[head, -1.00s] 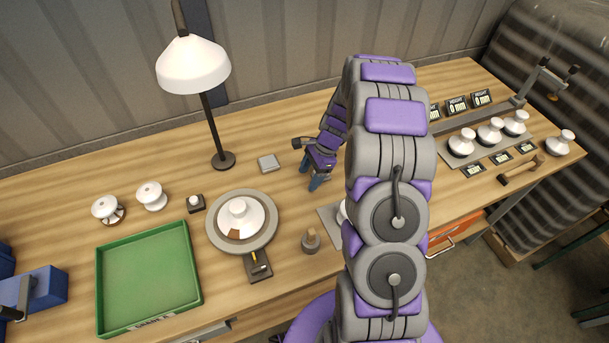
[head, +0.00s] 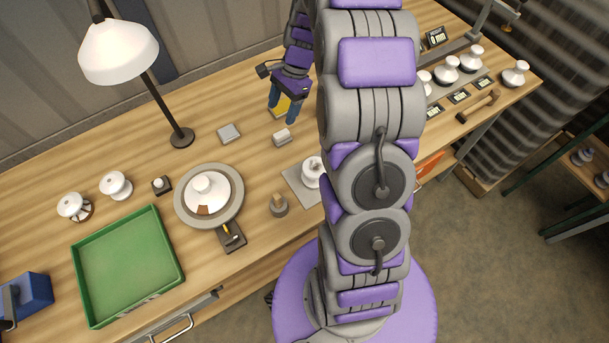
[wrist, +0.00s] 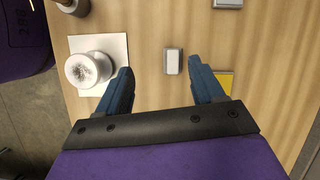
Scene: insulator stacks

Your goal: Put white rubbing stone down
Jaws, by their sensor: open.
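The white rubbing stone (head: 282,136) is a small pale block lying on the wooden bench. In the wrist view it (wrist: 174,62) lies on the bare wood, within the gap between my fingertips, with no finger touching it. My gripper (head: 281,115) is open and empty, with its blue fingers above and behind the stone in the head view. It also shows in the wrist view (wrist: 160,64), fingers spread wide. How high it hangs over the bench is hard to tell.
A yellow pad (wrist: 226,82) lies by the right finger. A white insulator (wrist: 88,70) sits on a pale plate left of the left finger. A grey square block (head: 229,132), a round turntable (head: 236,176) and a green tray (head: 178,290) lie further left.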

